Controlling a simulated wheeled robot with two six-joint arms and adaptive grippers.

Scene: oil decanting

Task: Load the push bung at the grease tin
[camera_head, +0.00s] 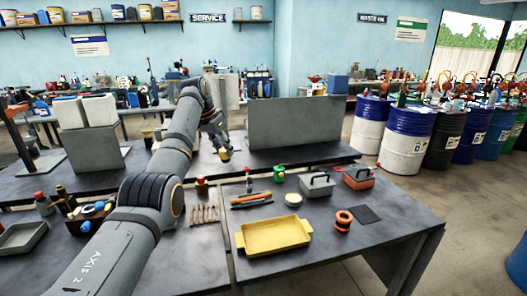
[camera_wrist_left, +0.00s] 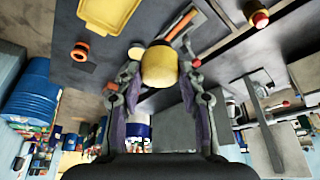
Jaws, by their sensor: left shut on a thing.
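My left gripper (camera_head: 223,147) hangs over the far part of the bench, shut on a small yellow cylindrical piece (camera_head: 224,155). In the left wrist view the piece (camera_wrist_left: 160,67) sits between the two fingers. I cannot tell for sure whether it is the push bung. A low, round, pale-topped yellow thing (camera_head: 293,200), possibly the grease tin, stands on the right table behind the yellow tray. It also shows partly in the left wrist view (camera_wrist_left: 136,52), apart from or just behind the held piece; I cannot tell which. My right gripper is out of view.
A yellow tray (camera_head: 247,252) lies at the table's front. Around it are an orange spool (camera_head: 342,225), a dark pad (camera_head: 366,213), a grey carrier (camera_head: 318,188), a red toolbox (camera_head: 359,180) and a green object (camera_head: 278,174). A grey upright panel (camera_head: 295,122) stands behind.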

